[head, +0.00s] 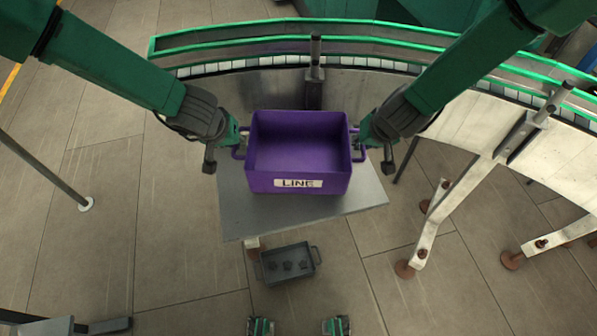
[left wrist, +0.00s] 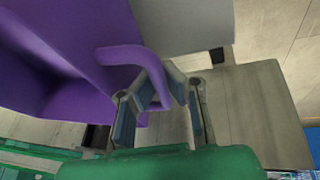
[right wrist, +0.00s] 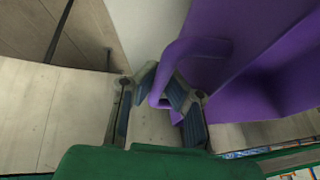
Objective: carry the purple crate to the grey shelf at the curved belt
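The purple crate (head: 299,150) has a LINE label on its near wall and looks empty. It is over the grey shelf (head: 300,216) at the curved belt. I cannot tell whether it rests on the shelf or hangs just above. My left gripper (head: 237,142) is at the crate's left handle; in the left wrist view (left wrist: 160,75) its fingertips close around the purple bar (left wrist: 130,54). My right gripper (head: 360,140) is at the right handle; in the right wrist view (right wrist: 163,76) its fingertips close around the purple bar (right wrist: 190,48).
The curved belt (head: 225,60) with green rails runs behind the crate, its pale supports (head: 450,210) standing at right. Tiled floor lies open at left.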

